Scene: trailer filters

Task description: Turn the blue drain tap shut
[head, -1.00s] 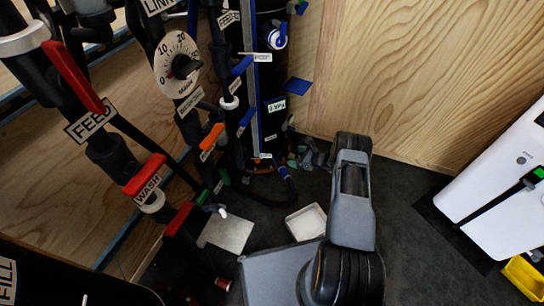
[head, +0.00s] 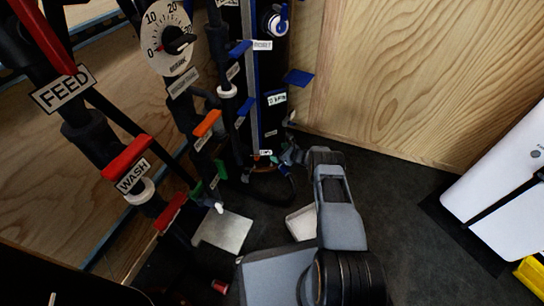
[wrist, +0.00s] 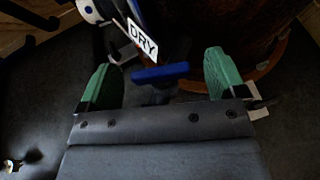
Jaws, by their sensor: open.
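In the wrist view a blue tap handle (wrist: 160,72) sits between the two green fingers of my gripper (wrist: 160,60), which is open. The handle lies crosswise, with a gap to each finger. A white label reading DRY (wrist: 142,38) is just above it. In the head view my gripper (head: 291,157) is low at the foot of the black column (head: 272,125). The blue handle between the fingers cannot be made out there.
Other blue handles (head: 298,77) stick out higher on the column. Red FEED (head: 48,35) and WASH (head: 128,158) levers are on pipes at left. A white tray (head: 301,223) and a grey plate (head: 223,232) lie on the floor. A white unit (head: 500,180) stands at right.

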